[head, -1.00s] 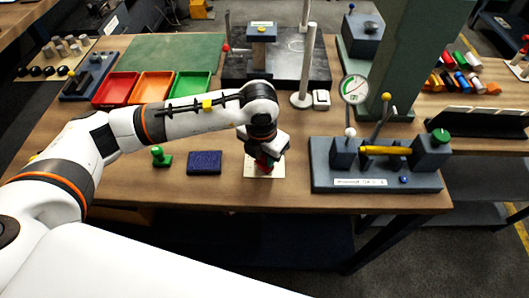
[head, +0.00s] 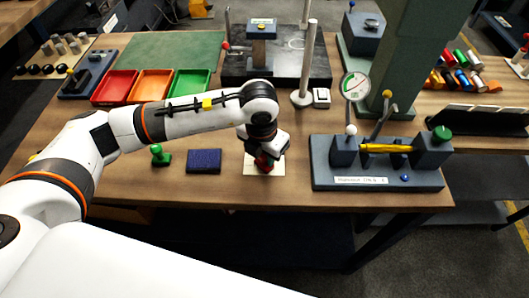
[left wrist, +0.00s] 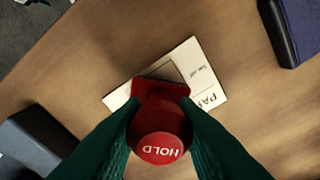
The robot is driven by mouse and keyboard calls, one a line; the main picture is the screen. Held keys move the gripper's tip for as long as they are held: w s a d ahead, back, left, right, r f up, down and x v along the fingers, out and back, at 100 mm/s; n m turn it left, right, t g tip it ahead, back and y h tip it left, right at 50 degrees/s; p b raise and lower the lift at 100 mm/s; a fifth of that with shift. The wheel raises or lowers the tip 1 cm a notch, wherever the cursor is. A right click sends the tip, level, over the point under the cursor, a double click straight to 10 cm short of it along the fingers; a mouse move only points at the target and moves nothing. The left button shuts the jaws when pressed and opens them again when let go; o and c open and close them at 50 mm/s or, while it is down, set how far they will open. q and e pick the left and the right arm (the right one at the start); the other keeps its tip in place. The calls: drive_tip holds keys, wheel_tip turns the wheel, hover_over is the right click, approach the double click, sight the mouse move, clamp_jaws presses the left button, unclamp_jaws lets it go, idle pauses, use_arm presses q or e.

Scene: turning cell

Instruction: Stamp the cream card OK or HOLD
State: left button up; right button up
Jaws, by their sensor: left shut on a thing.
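The cream card (head: 252,176) lies on the bench at the front, partly hidden under my left gripper (head: 265,158). It also shows in the left wrist view (left wrist: 205,75), with printed text at its right part. My left gripper is shut on the red stamp (left wrist: 161,146), whose round top reads HOLD. The stamp's red base is over the card; I cannot tell whether it touches. The green stamp (head: 160,155) stands upright to the left, beside the dark blue ink pad (head: 204,161). My right gripper is not in view.
A grey fixture (head: 377,179) with a yellow bar and dial stands right of the card. Red (head: 116,88), orange (head: 152,86) and green (head: 191,83) trays sit behind my left arm. A white post (head: 304,70) stands behind the gripper. The bench front edge is close.

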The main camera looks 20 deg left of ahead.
use_arm(q)
drive_tip(key=shift+f, duration=0.25)
drive_tip(key=shift+s+b, duration=0.1)
drive_tip(key=shift+b, duration=0.4)
idle(1.4)
drive_tip(key=shift+r+p, duration=0.55)
drive_tip(key=shift+r, duration=0.4)
drive_tip(key=shift+r+p, duration=1.15)
drive_tip(key=shift+r, duration=1.45)
